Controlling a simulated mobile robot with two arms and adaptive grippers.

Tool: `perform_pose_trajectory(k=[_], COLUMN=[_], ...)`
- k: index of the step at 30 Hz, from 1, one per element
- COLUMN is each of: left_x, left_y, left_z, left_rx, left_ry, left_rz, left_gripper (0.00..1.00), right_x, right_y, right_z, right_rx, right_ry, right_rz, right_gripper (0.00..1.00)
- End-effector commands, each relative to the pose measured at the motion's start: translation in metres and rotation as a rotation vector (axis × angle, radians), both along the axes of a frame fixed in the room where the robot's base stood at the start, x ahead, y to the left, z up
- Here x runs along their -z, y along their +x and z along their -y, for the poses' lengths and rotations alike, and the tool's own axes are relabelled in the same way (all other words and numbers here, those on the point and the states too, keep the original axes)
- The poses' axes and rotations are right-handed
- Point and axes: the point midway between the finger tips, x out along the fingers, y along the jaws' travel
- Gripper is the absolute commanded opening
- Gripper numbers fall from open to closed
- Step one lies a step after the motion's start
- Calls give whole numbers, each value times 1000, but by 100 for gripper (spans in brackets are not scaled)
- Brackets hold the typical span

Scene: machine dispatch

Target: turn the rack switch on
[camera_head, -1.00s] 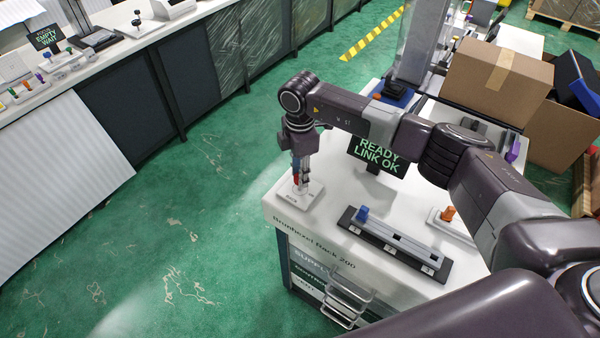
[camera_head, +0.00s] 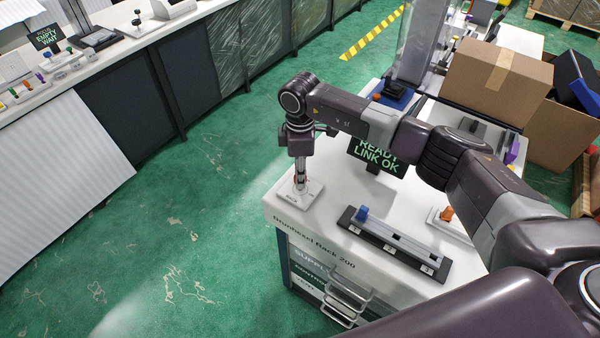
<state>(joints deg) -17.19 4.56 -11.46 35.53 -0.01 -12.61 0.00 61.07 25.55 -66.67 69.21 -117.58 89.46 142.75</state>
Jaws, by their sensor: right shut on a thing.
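The rack switch (camera_head: 312,195) is a white plate at the front left corner of the rack's white top (camera_head: 325,224), which is labelled "Drumhezel Rack 200". My right gripper (camera_head: 300,184) points down over the plate and is shut on the switch's lever, which it mostly hides. My left gripper is not in view.
A dark slider rail (camera_head: 395,243) with a blue knob (camera_head: 362,213) lies right of the switch. An orange-handled control (camera_head: 447,213) stands beyond it. A cardboard box (camera_head: 497,82) is at the back right. Green floor is clear to the left.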

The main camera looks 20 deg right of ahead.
Motion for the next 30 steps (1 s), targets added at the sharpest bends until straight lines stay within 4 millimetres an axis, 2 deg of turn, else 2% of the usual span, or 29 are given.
perform_pose_trajectory(k=[3, 4, 9, 17, 20, 23, 30], left_x=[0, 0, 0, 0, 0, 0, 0], left_y=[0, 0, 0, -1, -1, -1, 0], left_z=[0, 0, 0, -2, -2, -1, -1], left_rx=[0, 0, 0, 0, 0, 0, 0], left_ry=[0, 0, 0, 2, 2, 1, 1], left_rz=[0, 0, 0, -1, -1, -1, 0], left_gripper=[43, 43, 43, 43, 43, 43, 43], right_x=[-2, -2, -1, -1, -8, -22, -74], right_y=[2, 2, 1, 1, 1, 2, 2], right_z=[1, 1, 1, 0, 0, 0, 1], right_rx=[3, 3, 1, 0, -1, -2, 0], right_ry=[0, 0, 0, 0, 0, 1, 1], right_rz=[5, 5, 3, 2, 3, 4, 5], right_gripper=[1, 26, 43, 43, 43, 43, 43])
